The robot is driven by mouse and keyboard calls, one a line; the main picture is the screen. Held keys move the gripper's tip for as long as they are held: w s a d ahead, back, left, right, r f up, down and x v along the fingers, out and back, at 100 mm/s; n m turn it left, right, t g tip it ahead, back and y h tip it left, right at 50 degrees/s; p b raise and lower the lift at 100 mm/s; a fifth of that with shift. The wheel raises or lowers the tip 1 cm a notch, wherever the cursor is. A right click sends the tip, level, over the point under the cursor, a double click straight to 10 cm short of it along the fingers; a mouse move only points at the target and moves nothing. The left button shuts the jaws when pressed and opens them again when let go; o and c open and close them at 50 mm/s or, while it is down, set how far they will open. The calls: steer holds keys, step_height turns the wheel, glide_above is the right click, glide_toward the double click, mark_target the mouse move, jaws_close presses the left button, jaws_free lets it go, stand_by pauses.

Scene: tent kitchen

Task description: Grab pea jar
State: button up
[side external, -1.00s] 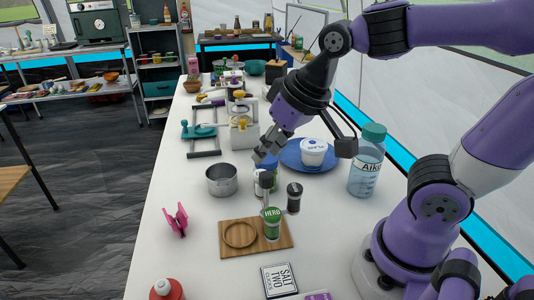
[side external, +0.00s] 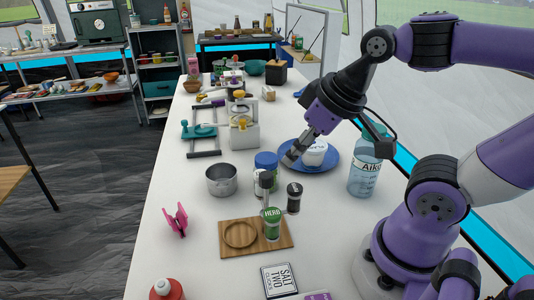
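No jar shows a readable pea label. A jar with a blue lid (side external: 266,160) stands upright on the white table, partly hidden by a small grey-topped item (side external: 266,180) in front of it. A green-lidded jar marked HERB (side external: 272,226) stands on the wooden board. A white tub (side external: 316,152) sits on a blue plate (side external: 325,167). My gripper (side external: 291,156) points down and left at the plate's left side, right of the blue-lidded jar and apart from it in the picture. Its fingers are small and seen at an angle, so their opening is unclear.
A dark-capped shaker (side external: 294,198) and a metal pot (side external: 222,180) stand near the blue-lidded jar. A large bottle (side external: 366,165) with a teal cap stands right of the plate. A pink item (side external: 177,220) stands at the left. Bare table lies between the pot and board.

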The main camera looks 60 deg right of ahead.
steer(key=shift+o, duration=0.4)
steer(key=o, duration=1)
steer(key=shift+c, duration=0.2)
